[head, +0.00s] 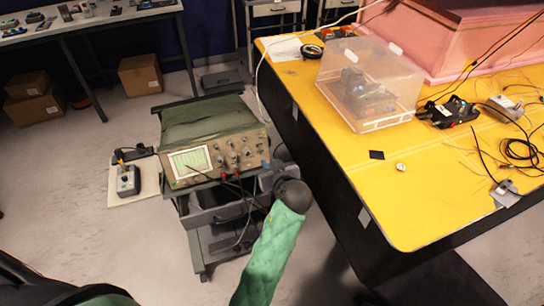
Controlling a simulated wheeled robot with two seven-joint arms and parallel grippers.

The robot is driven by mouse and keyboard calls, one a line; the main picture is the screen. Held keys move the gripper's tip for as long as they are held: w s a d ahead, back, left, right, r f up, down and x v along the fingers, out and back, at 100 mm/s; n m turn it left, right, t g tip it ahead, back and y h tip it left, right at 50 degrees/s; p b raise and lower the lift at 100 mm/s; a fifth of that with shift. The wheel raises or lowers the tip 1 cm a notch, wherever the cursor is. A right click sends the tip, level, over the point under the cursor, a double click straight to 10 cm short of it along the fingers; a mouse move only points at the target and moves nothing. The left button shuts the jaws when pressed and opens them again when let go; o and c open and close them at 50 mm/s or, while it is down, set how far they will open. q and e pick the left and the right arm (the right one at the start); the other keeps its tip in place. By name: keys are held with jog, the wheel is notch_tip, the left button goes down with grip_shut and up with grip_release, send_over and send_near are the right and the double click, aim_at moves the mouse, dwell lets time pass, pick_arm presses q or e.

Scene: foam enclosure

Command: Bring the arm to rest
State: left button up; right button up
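An oscilloscope (215,158) stands on a wheeled cart close to my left gripper, with leads hanging down. The yellow table (400,200) at right carries a clear plastic box (368,85), cables and a pink foam enclosure (450,35).

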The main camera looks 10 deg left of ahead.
dwell(0.3)
pick_arm(q)
jog(key=w+d+f+m+g+h, duration=0.1)
jog(key=d+f+m+h, duration=0.25)
jog(key=f, duration=0.25)
jog(key=w+d+f+m+h, duration=0.1)
jog(key=d+f+m+h, duration=0.15)
jog(key=f+m, duration=0.2)
jog(key=s+d+f+m+g+h, duration=0.1)
jog(key=s+f+g, duration=0.15)
jog(key=f, duration=0.55)
jog(key=s+d+f+g+h, duration=0.1)
jog(key=s+f, duration=0.2)
jog(key=f, duration=0.4)
jog(key=s+a+f+g, duration=0.3)
jog(key=s+a+f, duration=0.1)
jog(key=s+f, duration=1.1)
jog(key=s+a+f+g, duration=0.1)
jog(key=s+a+f, duration=0.2)
jog(key=s, duration=0.4)
jog(key=s+a+f+g, duration=0.1)
jog(key=s+a+f, duration=0.2)
jog(key=s+f, duration=0.3)
jog(key=shift+s+a, duration=0.25)
jog(key=shift+s, duration=1)
pick_arm(e)
jog(key=shift+s, duration=0.1)
